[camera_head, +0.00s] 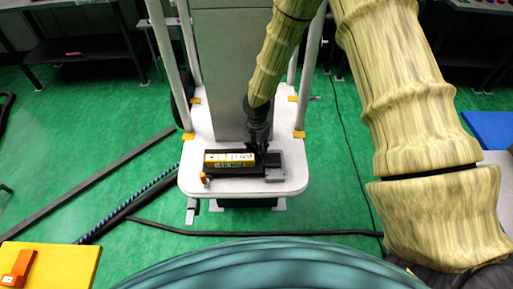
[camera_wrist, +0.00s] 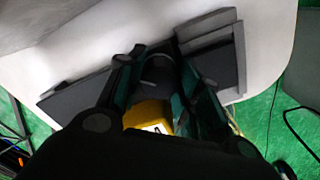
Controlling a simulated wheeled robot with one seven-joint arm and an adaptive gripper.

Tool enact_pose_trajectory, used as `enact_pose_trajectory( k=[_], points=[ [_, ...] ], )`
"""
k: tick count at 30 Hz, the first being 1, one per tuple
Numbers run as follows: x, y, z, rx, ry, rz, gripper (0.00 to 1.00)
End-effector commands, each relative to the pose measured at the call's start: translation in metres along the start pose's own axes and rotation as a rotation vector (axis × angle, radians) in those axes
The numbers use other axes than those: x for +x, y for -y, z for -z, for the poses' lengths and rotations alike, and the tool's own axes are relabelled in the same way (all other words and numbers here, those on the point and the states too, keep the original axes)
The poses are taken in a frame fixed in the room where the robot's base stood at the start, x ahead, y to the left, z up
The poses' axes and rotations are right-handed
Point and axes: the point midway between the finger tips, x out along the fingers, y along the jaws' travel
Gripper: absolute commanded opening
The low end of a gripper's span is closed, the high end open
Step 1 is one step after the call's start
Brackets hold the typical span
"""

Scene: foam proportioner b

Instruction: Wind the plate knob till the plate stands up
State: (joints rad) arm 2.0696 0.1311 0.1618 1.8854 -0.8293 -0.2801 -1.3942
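The yellow plate (camera_head: 229,160) with dark print lies low along a black device on a white platform in the head view. Part of its yellow end (camera_wrist: 148,113) shows in the wrist view. My gripper (camera_head: 260,148) reaches down from above at the plate's right end. In the wrist view my gripper (camera_wrist: 156,55) has its two fingers either side of a dark round part, seemingly the plate knob (camera_wrist: 158,72). I cannot tell whether the fingers press on it. In the head view my gripper hides the knob.
A grey block (camera_head: 274,173) sits right of the plate, and a small orange part (camera_head: 205,179) at the left. The white platform (camera_head: 290,187) has upright posts and a grey column (camera_head: 231,70) behind. Bars and cables lie on the green floor.

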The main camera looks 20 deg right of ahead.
Motion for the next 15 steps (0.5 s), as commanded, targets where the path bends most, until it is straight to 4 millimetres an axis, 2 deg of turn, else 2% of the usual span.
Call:
enact_pose_trajectory(
  k=[3, 15],
  points=[
    [0.0005, 0.0002, 0.0001, 0.000, 0.000, 0.000, 0.54],
    [-0.0066, -0.0008, -0.0003, 0.000, 0.001, -0.002, 0.54]
  ],
)
